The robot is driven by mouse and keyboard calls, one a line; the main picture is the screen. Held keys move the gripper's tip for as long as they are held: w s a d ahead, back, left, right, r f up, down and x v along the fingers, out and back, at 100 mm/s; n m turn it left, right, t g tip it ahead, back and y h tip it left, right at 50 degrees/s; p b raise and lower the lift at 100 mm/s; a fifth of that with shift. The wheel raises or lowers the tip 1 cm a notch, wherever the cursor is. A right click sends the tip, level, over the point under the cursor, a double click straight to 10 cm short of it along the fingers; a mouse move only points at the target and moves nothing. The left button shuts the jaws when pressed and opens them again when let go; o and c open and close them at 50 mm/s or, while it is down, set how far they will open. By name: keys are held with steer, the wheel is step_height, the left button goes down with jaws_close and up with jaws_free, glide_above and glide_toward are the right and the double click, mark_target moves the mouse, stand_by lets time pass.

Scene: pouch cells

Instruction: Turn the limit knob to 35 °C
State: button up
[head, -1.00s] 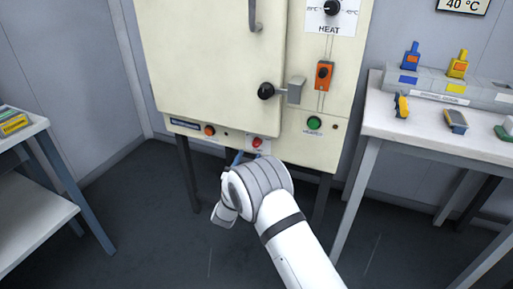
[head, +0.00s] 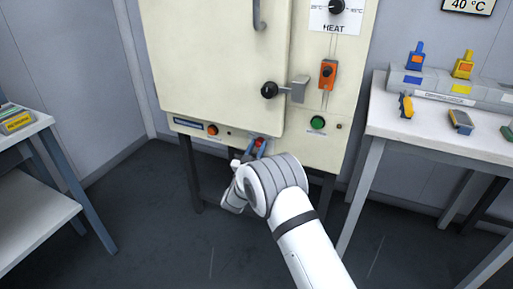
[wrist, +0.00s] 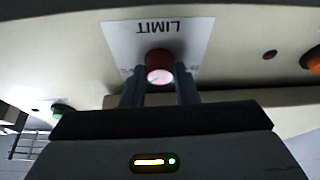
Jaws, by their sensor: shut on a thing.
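The red limit knob (wrist: 159,62) sits on a white plate (wrist: 118,42) marked LIMIT, which appears upside down in the wrist view. My gripper (wrist: 158,80) is shut on the knob, with one dark finger on each side of it. The scale marks beside the knob are too small and partly hidden to read, so its setting cannot be told. In the head view my gripper (head: 257,148) is at the lower front of the cream oven cabinet (head: 215,60), and its blue fingers partly cover the red knob.
On the cabinet are an orange-red knob (head: 212,130), a green button (head: 318,122), a black door knob (head: 269,90) and the HEAT dial (head: 336,6). A wall display (head: 467,6) reads 40 °C. Tables stand left (head: 30,132) and right (head: 400,132).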

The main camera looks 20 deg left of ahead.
steer(key=shift+c, duration=1.4)
steer(key=shift+a, duration=0.1)
steer(key=shift+c, duration=0.2)
